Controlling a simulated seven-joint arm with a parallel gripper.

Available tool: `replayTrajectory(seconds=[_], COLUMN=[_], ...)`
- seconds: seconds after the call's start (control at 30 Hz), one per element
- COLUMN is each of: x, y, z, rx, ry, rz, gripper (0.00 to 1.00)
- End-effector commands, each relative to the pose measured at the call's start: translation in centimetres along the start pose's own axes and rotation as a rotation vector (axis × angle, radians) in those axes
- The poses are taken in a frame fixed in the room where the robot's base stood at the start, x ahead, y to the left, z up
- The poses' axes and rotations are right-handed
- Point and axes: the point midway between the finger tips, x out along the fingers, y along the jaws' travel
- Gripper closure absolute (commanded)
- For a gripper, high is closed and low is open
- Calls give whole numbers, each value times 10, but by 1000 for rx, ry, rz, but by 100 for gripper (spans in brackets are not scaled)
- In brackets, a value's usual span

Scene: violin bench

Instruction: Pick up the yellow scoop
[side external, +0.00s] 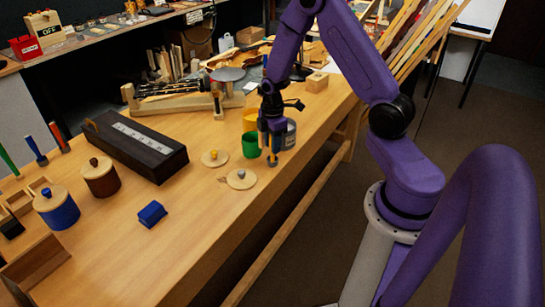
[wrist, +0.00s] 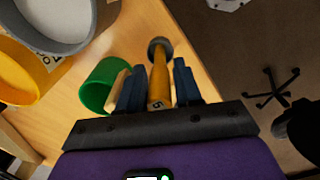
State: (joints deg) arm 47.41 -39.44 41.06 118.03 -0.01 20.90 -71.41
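The yellow scoop (wrist: 160,82) has a yellow handle and a grey rounded end, and stands near the table's front edge. In the side view its grey end (side external: 272,160) shows below my gripper (side external: 271,146), beside the green cup (side external: 250,146). In the wrist view my gripper (wrist: 156,70) has its two blue fingers on either side of the yellow handle, with a visible gap on each side. My gripper is open around the handle. In the side view the fingers hide most of the handle.
In the wrist view a green cup (wrist: 98,88) is close to the left finger, with yellow (wrist: 22,75) and grey (wrist: 50,22) containers beyond. Two round wooden lids (side external: 240,180) lie left of my gripper. A black box (side external: 135,146) and blue block (side external: 152,213) are farther left.

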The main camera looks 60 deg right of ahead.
Motion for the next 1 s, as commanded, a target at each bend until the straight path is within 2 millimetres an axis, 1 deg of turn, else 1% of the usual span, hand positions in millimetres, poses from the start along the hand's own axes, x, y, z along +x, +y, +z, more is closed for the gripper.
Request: replayTrajectory(seconds=[0.03,0.07,0.1,0.13,0.47,0.63,0.77,0.83,1.0], x=[0,0,0,0,-1,-9,-22,-33,-57], y=[0,0,0,0,0,1,1,1,-20], z=[0,0,0,0,0,0,-1,-1,2], rx=[0,0,0,0,0,0,0,0,-2], ry=[0,0,0,0,0,1,1,2,1], rz=[0,0,0,0,1,2,3,5,4], gripper=[76,86,99,100,100,100,100,100,100])
